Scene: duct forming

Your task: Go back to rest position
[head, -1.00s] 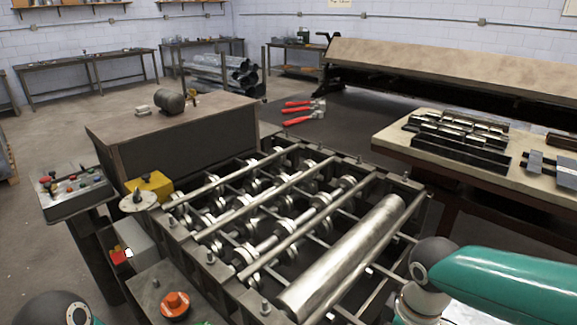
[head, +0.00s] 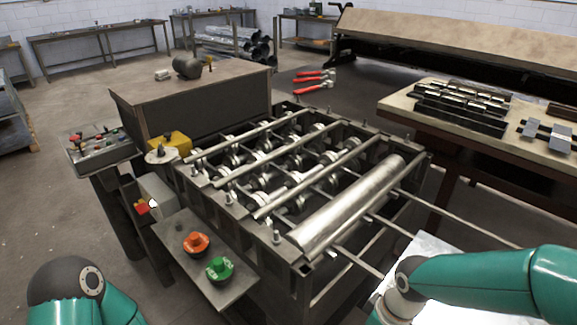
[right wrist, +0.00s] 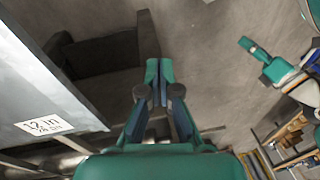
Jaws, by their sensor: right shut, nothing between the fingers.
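My right gripper (right wrist: 158,85) shows in the right wrist view with its fingers together and nothing between them. My left arm (head: 75,292) shows only as a rounded joint and teal links at the lower left. The left gripper is not seen in the head view.
The roller machine (head: 290,190) with a large bright roller (head: 350,203) stands in front of me. A pale metal sheet (head: 425,250) lies beside my right arm; a labelled sheet (right wrist: 45,120) shows in the wrist view. A control box (head: 100,147) stands left.

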